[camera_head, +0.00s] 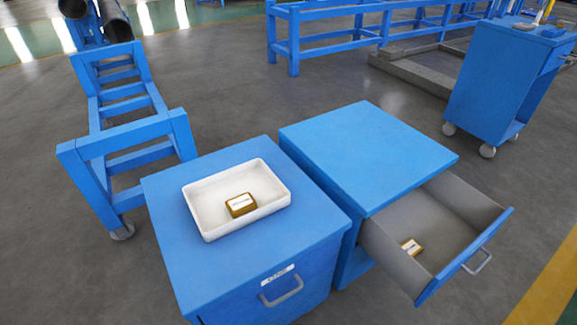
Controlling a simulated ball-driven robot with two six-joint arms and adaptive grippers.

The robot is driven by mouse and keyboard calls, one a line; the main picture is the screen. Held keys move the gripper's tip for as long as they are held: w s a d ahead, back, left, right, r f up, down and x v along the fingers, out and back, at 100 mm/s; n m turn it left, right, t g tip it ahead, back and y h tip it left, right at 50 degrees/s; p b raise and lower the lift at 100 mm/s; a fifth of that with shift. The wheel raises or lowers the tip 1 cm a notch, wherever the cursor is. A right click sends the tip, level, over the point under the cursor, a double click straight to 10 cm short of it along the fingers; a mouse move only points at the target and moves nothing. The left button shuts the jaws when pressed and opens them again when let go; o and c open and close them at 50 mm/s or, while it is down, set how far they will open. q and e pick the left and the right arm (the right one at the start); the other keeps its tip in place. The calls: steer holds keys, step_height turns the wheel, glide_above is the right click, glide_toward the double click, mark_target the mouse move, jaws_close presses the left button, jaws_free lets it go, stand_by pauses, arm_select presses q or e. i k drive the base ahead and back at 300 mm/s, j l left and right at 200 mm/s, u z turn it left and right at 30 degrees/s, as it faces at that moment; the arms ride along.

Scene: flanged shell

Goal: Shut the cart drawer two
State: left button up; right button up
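Two blue cabinets stand side by side on the floor. The right cabinet (365,155) has its drawer (447,228) pulled well out toward the lower right. The drawer has grey inner walls, a blue front and a grey handle (477,262). A small brown and white box (411,247) lies inside it. The left cabinet (163,222) has a front with a grey handle (282,291) and a white label (278,275); its front looks closed. I cannot read a drawer number for certain. Neither of my grippers is in view.
A white tray (203,223) holding a brown and white box (241,205) sits on the left cabinet. A blue frame stand (128,136) is at left, a blue wheeled cart (505,85) at upper right. Floor is clear right of the open drawer, up to a yellow stripe (549,290).

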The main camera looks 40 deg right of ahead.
mark_target(452, 221)
steer(key=z, duration=2.55)
